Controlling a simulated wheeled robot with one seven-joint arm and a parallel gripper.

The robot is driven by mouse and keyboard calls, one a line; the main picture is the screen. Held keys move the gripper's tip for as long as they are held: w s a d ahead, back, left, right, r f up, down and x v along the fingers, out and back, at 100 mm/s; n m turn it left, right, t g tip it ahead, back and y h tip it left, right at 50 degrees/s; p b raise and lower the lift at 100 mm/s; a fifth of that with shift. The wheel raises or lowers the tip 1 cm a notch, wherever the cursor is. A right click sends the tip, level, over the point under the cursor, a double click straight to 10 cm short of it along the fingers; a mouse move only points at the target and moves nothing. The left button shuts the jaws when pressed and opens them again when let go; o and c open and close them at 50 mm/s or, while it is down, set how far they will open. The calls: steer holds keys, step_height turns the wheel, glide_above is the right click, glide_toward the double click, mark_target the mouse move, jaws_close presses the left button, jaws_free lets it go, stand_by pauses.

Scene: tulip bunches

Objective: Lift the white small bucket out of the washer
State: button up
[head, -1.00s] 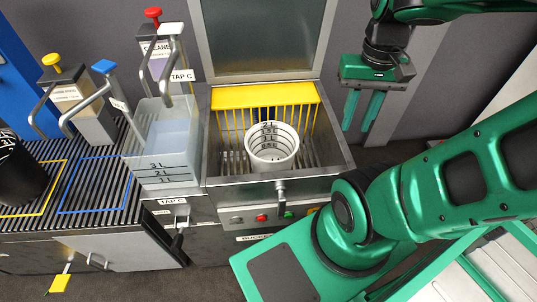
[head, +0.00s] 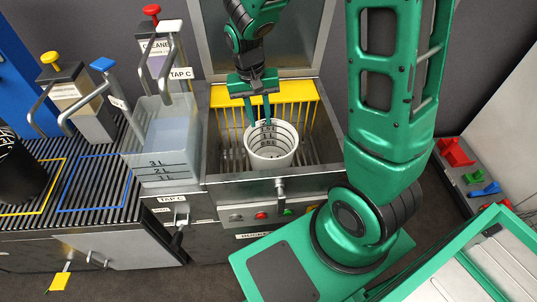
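The white small bucket (head: 271,158) stands upright in the open washer (head: 235,184), on its metal grate. Dark volume marks and lettering show on its inner wall. My gripper (head: 260,123) points down from above at the bucket's back left rim. Its two green fingers are spread apart, so it is open. I cannot tell whether either finger touches the rim. The fingertips are partly hard to make out.
The washer's lid (head: 290,50) stands raised behind it, with a yellow guard (head: 298,98) at the back. A clear container (head: 165,155) stands under tap C to the left. A black container (head: 18,170) is far left. Red and blue items (head: 457,152) lie at the right.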

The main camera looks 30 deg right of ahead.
steer(key=a+f, duration=0.1)
steer(key=f, duration=0.3)
steer(key=a+f, duration=0.1)
steer(key=f, duration=0.4)
steer(key=a+f, duration=0.1)
steer(key=f, duration=0.4)
steer(key=shift+w+a, duration=0.2)
steer(key=shift+a, duration=0.15)
steer(key=shift+f, duration=0.45)
jaws_close()
